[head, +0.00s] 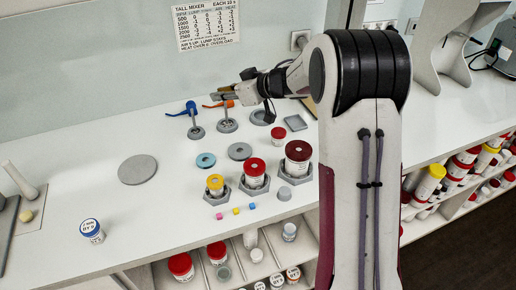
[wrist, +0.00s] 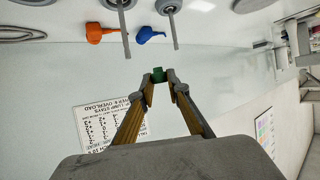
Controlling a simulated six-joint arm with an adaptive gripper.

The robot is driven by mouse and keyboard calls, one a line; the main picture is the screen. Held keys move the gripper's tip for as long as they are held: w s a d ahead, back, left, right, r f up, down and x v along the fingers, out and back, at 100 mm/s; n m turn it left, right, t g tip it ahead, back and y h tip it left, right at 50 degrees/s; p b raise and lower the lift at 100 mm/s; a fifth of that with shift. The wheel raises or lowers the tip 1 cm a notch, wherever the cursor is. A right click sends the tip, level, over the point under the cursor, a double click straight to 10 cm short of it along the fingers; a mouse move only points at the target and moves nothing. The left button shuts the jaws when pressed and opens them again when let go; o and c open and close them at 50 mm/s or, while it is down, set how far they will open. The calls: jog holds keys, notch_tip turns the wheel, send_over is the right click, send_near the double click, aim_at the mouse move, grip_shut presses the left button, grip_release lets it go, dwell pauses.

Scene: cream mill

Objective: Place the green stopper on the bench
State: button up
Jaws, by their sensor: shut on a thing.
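The green stopper (wrist: 158,75) is pinched between the fingertips of my gripper (wrist: 159,80) in the wrist view. My gripper (head: 218,97) is shut on it and reaches left above the back of the white bench (head: 125,222) in the head view. The stopper is too small to make out clearly in the head view. It is held in the air, apart from the bench.
A blue-handled stand (head: 195,130) and an orange-handled stand (head: 227,124) are near my gripper. Jars with yellow (head: 215,182) and red lids (head: 255,167) stand in holders further forward. A grey disc (head: 137,169) lies to the left, with free bench around it.

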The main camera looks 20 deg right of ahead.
jog(key=s+d+m+t+h, duration=0.1)
jog(key=s+d+m+h, duration=0.1)
jog(key=s+d, duration=0.85)
jog(key=s+d+m+t+h, duration=0.1)
jog(key=s+d, duration=0.4)
jog(key=d, duration=1)
jog(key=shift+f, duration=2.3)
jog(key=shift+f, duration=0.1)
jog(key=shift+f, duration=3.05)
jog(key=shift+f, duration=1.85)
jog(key=shift+f, duration=0.1)
